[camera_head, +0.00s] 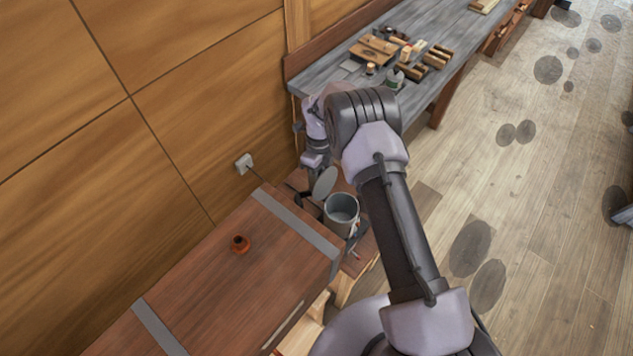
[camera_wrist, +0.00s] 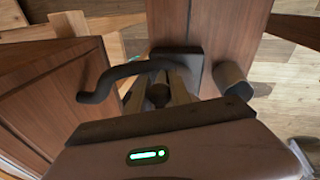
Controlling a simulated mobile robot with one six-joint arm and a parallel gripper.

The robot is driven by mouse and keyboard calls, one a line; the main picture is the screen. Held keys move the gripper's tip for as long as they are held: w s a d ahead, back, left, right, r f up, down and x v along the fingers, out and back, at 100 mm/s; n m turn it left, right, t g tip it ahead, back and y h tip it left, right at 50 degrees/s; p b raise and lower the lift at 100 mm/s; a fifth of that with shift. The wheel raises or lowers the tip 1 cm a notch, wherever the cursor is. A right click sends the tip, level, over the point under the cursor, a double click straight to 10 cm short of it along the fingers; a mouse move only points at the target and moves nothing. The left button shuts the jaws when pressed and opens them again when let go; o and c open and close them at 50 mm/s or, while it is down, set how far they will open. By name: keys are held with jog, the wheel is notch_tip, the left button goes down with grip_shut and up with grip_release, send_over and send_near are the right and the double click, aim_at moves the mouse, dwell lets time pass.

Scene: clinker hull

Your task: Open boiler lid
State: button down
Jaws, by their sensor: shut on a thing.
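The boiler (camera_head: 341,222) is a grey metal pot at the end of the long wooden box in the head view. Its mouth is uncovered and its inside shows. A round grey lid (camera_head: 324,182) stands steeply tilted at the left of the pot's rim. My gripper (camera_head: 312,171) is just above and left of the lid, its fingertips hard to make out. In the wrist view my gripper (camera_wrist: 158,92) is shut on a small dark round knob (camera_wrist: 158,95), which seems to be the lid's. A bent black bar (camera_wrist: 120,75) passes close beside the fingers.
A wall with a socket (camera_head: 244,163) is close at left. A workbench (camera_head: 425,45) with tools stands behind. Floor at right is open.

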jog(key=shift+f, duration=0.1)
dwell(0.3)
jog(key=c, duration=1.2)
grip_release()
jog(key=shift+s+d, duration=0.1)
jog(key=v, duration=1.7)
jog(key=shift+r, duration=0.2)
